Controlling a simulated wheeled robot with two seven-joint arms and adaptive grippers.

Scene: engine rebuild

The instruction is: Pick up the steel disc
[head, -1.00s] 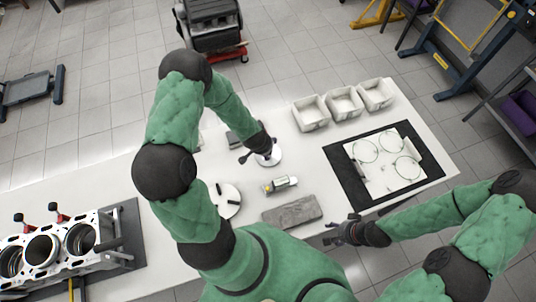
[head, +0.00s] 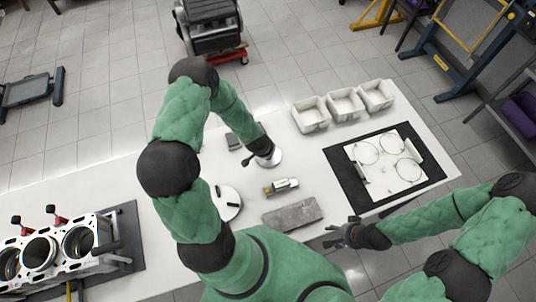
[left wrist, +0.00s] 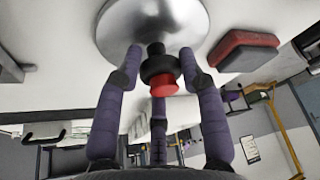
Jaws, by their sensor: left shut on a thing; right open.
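The steel disc (left wrist: 165,18) fills the top of the left wrist view, with a dark collar and a red knob at its middle. My left gripper (left wrist: 160,62) is shut on the knob, its purple fingers around it. In the head view the disc (head: 274,160) shows as a pale round plate under my left gripper (head: 263,153), over the white table. The fingers partly hide it, and I cannot tell whether it touches the table. My right gripper (head: 342,236) is open and empty at the table's front edge.
A second pale disc (head: 226,192) lies left on the table (head: 310,165). A small cylinder (head: 281,186) and a grey block (head: 292,215) lie nearby. White bins (head: 311,126) and a black-edged mat (head: 341,180) are at right. An engine block (head: 62,243) stands at left.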

